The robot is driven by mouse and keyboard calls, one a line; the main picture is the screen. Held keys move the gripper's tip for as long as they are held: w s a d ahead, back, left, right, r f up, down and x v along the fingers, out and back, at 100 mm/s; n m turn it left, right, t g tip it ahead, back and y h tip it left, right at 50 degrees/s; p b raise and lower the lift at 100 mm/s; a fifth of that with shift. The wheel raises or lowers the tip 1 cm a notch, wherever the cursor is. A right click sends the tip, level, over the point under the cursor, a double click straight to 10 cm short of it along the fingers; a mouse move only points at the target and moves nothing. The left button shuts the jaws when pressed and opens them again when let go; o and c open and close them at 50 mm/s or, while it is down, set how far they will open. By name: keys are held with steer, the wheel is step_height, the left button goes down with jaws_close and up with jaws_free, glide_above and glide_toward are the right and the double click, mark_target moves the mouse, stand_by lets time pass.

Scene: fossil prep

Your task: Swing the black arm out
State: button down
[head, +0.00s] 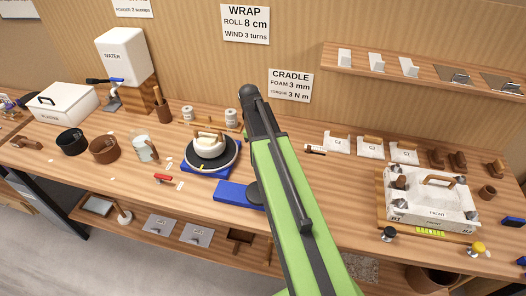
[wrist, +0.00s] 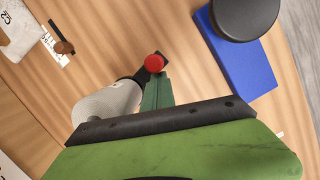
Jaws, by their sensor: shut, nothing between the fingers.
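In the wrist view a short black arm (wrist: 136,76) with a round red knob (wrist: 154,63) near its end reaches out beside a pale grey cylinder (wrist: 103,106). The cylinder partly hides the arm's inner end. My gripper (wrist: 159,84) is shut and empty, its narrow green fingers close beside the red knob; I cannot tell whether they touch it. In the head view my own green arm covers this spot, so the black arm and knob do not show there.
A blue block (head: 232,194) with a dark disc lies left of my arm. A turntable (head: 228,160) holds a white piece. White bags (head: 370,148) stand at the back right, with a large white case (head: 432,212) in front. A water tank (head: 122,55) stands back left.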

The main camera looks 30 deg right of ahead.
steer(key=shift+s+d, duration=0.25)
steer(key=shift+s, duration=0.1)
steer(key=p+v, duration=1.6)
steer(key=v, duration=0.1)
steer(key=shift+w+a+r+p, duration=0.15)
steer(key=shift+w+r+p, duration=0.05)
steer(key=shift+w+p, duration=0.2)
